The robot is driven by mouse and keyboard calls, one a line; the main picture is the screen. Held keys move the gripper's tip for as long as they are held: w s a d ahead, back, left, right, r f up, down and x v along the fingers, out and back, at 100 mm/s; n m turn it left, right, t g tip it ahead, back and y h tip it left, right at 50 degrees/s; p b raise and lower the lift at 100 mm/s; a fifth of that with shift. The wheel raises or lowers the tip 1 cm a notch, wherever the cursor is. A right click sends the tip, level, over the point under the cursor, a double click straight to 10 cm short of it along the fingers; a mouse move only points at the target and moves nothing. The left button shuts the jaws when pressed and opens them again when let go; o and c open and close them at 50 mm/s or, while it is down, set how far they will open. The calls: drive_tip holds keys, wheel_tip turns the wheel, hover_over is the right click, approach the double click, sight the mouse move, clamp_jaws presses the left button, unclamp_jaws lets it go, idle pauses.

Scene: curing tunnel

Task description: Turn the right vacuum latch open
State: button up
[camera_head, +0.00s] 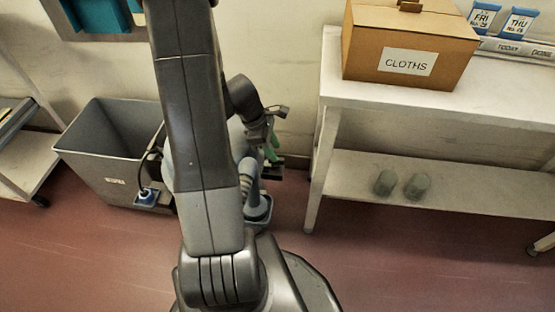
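My arm stands across the middle of the view and hides much of what is behind it. Its dark wrist comes out to the right of the arm, and what looks like my gripper (272,116) is small at its end; whether the fingers are apart cannot be made out. A machine that looks like the vacuum (258,208), grey-blue with a ribbed hose, stands on the floor behind my arm, mostly hidden. A green part (271,148), perhaps a latch, shows just below the gripper; contact cannot be told. No other latch can be made out.
A grey bin (88,150) stands left of my arm. A white table (480,103) at right bears a cardboard box labelled CLOTHS (385,60); two grey-green cylinders (385,183) sit on its lower shelf. A white shelf unit (30,160) is at far left. Red floor in front is clear.

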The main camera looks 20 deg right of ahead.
drive_tip(key=shift+b+x, duration=0.55)
drive_tip(key=shift+x, duration=1.4)
clamp_jaws()
